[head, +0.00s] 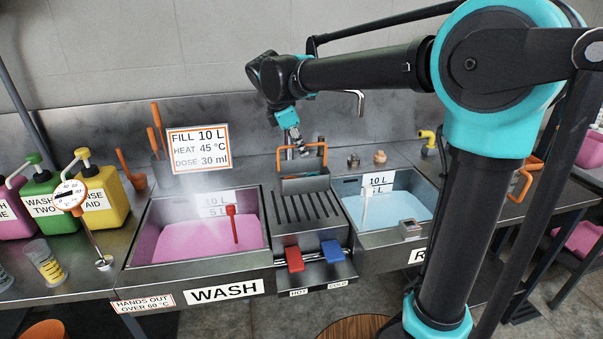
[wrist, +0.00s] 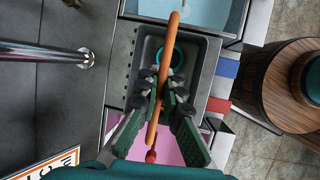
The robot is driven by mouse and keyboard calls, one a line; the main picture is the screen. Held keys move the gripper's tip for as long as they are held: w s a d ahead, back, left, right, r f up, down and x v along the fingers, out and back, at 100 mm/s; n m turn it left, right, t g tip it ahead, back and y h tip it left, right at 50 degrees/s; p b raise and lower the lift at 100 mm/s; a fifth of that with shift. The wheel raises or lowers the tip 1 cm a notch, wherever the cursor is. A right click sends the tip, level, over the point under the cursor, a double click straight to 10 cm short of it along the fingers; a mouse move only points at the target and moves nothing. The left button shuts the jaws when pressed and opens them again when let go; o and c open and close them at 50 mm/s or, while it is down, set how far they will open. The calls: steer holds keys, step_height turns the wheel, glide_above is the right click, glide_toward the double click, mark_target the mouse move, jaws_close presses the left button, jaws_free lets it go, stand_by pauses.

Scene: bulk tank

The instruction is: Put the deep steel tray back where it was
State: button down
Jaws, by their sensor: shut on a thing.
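The deep steel tray (head: 305,185) is a grey box with an orange arched handle. It is at the back of the slotted steel strip (head: 308,209) between the two basins. My gripper (head: 299,148) reaches down from above and is shut on the handle. In the wrist view, my gripper's fingers (wrist: 164,88) close around the orange handle, with the tray (wrist: 150,48) beneath and a teal ring (wrist: 177,60) inside it. I cannot tell whether the tray rests on the strip or hangs just above it.
The pink wash basin (head: 205,240) is left and the blue rinse basin (head: 395,212) right. A tap (head: 360,98) stands behind. A sign (head: 199,148), coloured jugs (head: 100,187) and a thermometer (head: 71,196) are left. Red (head: 294,260) and blue (head: 332,251) pedals are in front.

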mark_target(302, 172)
step_height(302, 172, down, 8)
steer(key=shift+f, duration=0.1)
stand_by(0.4)
steer(key=c, duration=1.7)
jaws_free()
steer(key=v, duration=1.2)
